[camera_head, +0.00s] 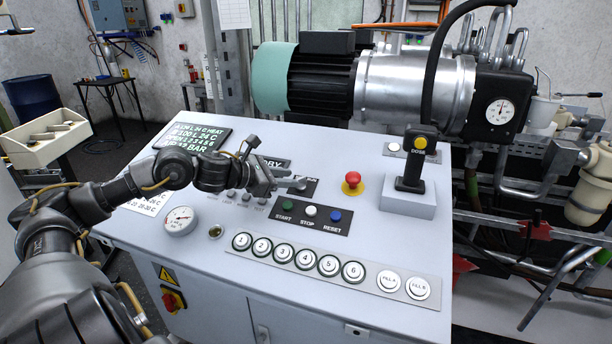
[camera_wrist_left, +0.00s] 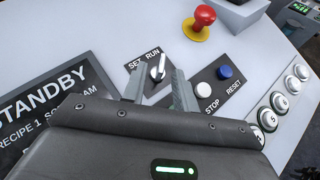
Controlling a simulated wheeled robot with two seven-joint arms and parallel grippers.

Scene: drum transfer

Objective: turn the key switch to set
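The key switch (camera_wrist_left: 157,70) sits on a dark plate marked SET and RUN in the left wrist view. Its light-tipped key points up the picture, nearer the RUN word than SET. My left gripper (camera_wrist_left: 158,84) is open, with one finger on each side of the switch in that view; I cannot tell whether either finger touches it. In the head view my left gripper (camera_head: 284,183) is low over the console at the same dark plate, and it partly hides the switch there. My right gripper is not in view.
START, STOP and RESET buttons (camera_head: 310,213) lie just in front of the gripper. A red emergency knob (camera_head: 352,182) stands to its right. A STANDBY display (camera_wrist_left: 48,108) is beside the plate. A joystick block (camera_head: 408,203) and a large motor (camera_head: 322,78) stand farther right and behind.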

